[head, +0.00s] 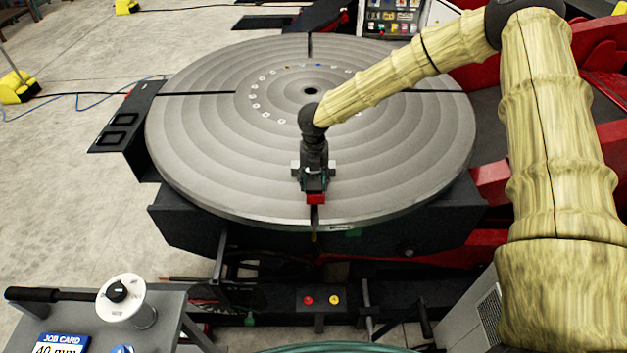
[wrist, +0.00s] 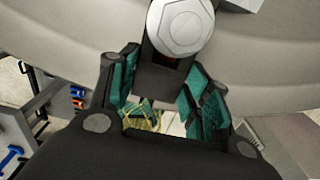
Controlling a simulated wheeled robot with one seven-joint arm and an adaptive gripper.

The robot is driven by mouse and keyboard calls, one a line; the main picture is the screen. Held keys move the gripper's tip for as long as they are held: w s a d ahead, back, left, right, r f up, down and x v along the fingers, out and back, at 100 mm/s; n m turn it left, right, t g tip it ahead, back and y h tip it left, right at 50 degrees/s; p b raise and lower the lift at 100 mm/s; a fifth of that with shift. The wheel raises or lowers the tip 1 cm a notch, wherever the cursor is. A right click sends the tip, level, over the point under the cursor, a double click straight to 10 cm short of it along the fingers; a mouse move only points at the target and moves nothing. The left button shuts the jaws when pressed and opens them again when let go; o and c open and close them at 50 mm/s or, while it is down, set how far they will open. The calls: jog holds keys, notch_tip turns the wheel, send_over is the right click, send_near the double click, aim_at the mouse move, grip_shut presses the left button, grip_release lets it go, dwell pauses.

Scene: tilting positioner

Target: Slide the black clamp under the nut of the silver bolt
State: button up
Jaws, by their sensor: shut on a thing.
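The black clamp (wrist: 158,78) is between the green-padded fingers of my gripper (wrist: 162,84) in the wrist view. My gripper is shut on it. The silver hexagonal nut of the bolt (wrist: 180,26) is at the top of the wrist view and overlaps the far end of the clamp. A little red shows at the clamp's end, just below the nut. I cannot tell whether the clamp is under the nut or touching the bolt. In the head view my gripper (head: 314,178) is low over the near part of the round table, and it hides most of the clamp and bolt.
The round grey table (head: 220,150) has slots and a ring of small holes around its centre. A red piece (head: 316,198) shows by my gripper near the table's front edge. A side bench (head: 165,320) with a white spool stands at front left.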

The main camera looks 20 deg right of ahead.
jog(key=shift+f, duration=0.15)
dwell(0.5)
jog(key=o, duration=1.5)
jog(key=shift+o, duration=0.5)
jog(key=shift+f, duration=0.1)
jog(key=o, duration=0.5)
